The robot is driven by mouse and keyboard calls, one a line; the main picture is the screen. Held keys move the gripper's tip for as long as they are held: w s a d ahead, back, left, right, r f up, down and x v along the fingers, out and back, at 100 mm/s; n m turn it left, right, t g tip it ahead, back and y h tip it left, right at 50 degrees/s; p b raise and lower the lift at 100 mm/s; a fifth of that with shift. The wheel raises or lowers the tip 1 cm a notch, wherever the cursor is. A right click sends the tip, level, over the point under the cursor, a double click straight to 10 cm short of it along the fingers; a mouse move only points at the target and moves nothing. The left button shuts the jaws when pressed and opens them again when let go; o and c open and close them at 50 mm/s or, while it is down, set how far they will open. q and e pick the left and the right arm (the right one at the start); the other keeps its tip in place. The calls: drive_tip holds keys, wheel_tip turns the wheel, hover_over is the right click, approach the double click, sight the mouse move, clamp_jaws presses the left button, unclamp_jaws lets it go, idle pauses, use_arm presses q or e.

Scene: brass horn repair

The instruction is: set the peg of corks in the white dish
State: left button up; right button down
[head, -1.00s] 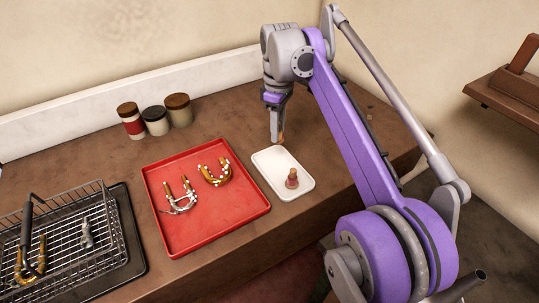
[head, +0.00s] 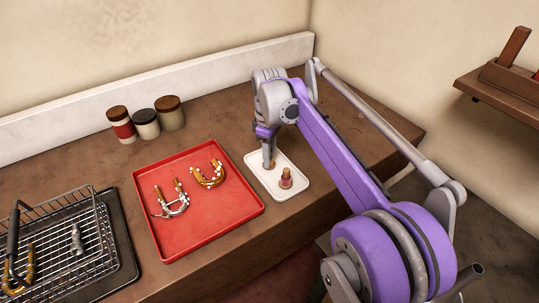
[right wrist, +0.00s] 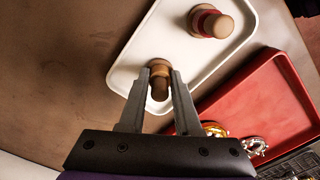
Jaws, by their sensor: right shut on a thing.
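The white dish (head: 287,162) lies on the bench right of the red tray, and it also shows in the right wrist view (right wrist: 187,52). My right gripper (head: 269,167) points down over the far left part of the dish. In the right wrist view its fingers (right wrist: 160,82) are shut on a small brown peg of corks (right wrist: 159,88). The peg is inside the dish's outline; I cannot tell whether it touches the bottom. A second stubby piece with a red band (head: 286,178) stands upright in the dish, apart from the held peg. My left gripper is not in view.
The red tray (head: 225,218) holds two curved horn parts, one brass (head: 208,177) and one silvery (head: 173,207). A wire basket (head: 95,240) stands at the left. Several lidded jars (head: 146,124) stand by the wall. A wooden shelf (head: 490,88) is at the right.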

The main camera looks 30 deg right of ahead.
drive_tip(key=shift+f, duration=0.15)
drive_tip(key=c, duration=0.6)
unclamp_jaws()
wheel_tip(320, 180, up, 8)
drive_tip(key=shift+f+p, duration=0.1)
drive_tip(key=shift+p, duration=0.3)
